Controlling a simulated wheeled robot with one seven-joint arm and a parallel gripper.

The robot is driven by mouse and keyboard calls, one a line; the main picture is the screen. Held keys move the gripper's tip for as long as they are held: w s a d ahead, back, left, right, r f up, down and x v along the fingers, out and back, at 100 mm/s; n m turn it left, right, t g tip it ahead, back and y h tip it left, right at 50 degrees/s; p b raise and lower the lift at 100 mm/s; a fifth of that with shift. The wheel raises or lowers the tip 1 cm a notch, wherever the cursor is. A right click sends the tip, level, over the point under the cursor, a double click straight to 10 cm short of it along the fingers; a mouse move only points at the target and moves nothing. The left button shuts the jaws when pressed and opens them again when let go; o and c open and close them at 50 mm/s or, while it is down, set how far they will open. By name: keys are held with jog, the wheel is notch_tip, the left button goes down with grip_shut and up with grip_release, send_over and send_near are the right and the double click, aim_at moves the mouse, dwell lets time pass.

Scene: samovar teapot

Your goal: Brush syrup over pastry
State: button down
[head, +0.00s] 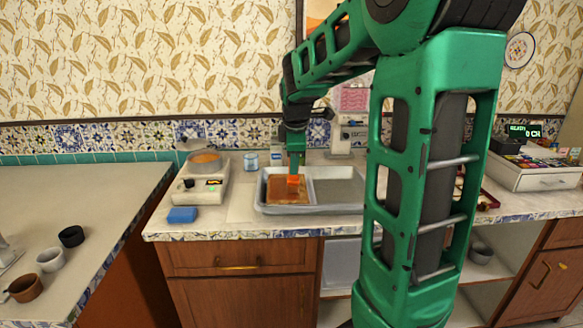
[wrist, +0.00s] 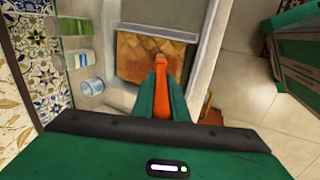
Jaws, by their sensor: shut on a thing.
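The pastry (head: 286,196) is a golden-brown slab in the left part of a grey metal tray (head: 338,208); it also shows in the wrist view (wrist: 138,58), scored into pieces. My gripper (head: 295,172) is above the pastry. In the wrist view my gripper (wrist: 160,95) is shut on an orange brush (wrist: 160,72), which points at the pastry. The brush's orange end also shows in the head view (head: 293,179), at or just above the pastry. I cannot tell whether it touches.
A blue sponge-like block (head: 182,215) lies before the device. A glass jar (head: 251,161) stands behind the tray, and a white machine (head: 345,131) stands at the back. Several small cups, including a white one (head: 50,259), stand on the left counter. A cash register (head: 535,168) is at right.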

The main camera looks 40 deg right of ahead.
jog(key=shift+w+d, duration=3.9)
jog(key=shift+w, duration=1.5)
jog(key=shift+s+a, duration=5.2)
jog(key=shift+s, duration=1.9)
jog(key=w+d, duration=1)
jog(key=shift+d, duration=0.4)
